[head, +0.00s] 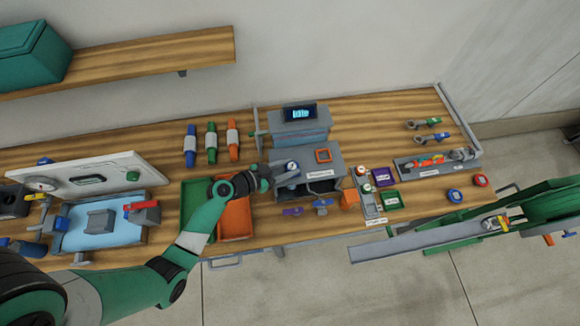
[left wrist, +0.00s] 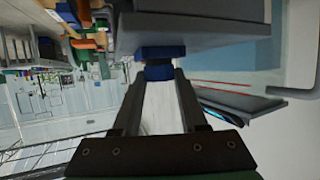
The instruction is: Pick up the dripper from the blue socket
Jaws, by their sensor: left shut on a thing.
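My left gripper (head: 272,176) is at the left side of a grey bench unit (head: 318,174). In the left wrist view its two grey fingers (left wrist: 158,78) are closed on a small dark blue piece, which I take as the dripper (left wrist: 158,71). Directly beyond it is a blue block, likely the blue socket (left wrist: 154,52), against the grey unit. The dripper and the block look touching or very close; I cannot tell whether the dripper is still seated. In the head view a round blue-and-white part (head: 291,167) shows beside the gripper.
A green bin (head: 191,207) and an orange bin (head: 235,220) lie below my left forearm. A display (head: 300,113) rises at the back. Small coloured trays (head: 383,177) and a tool tray (head: 438,163) lie right.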

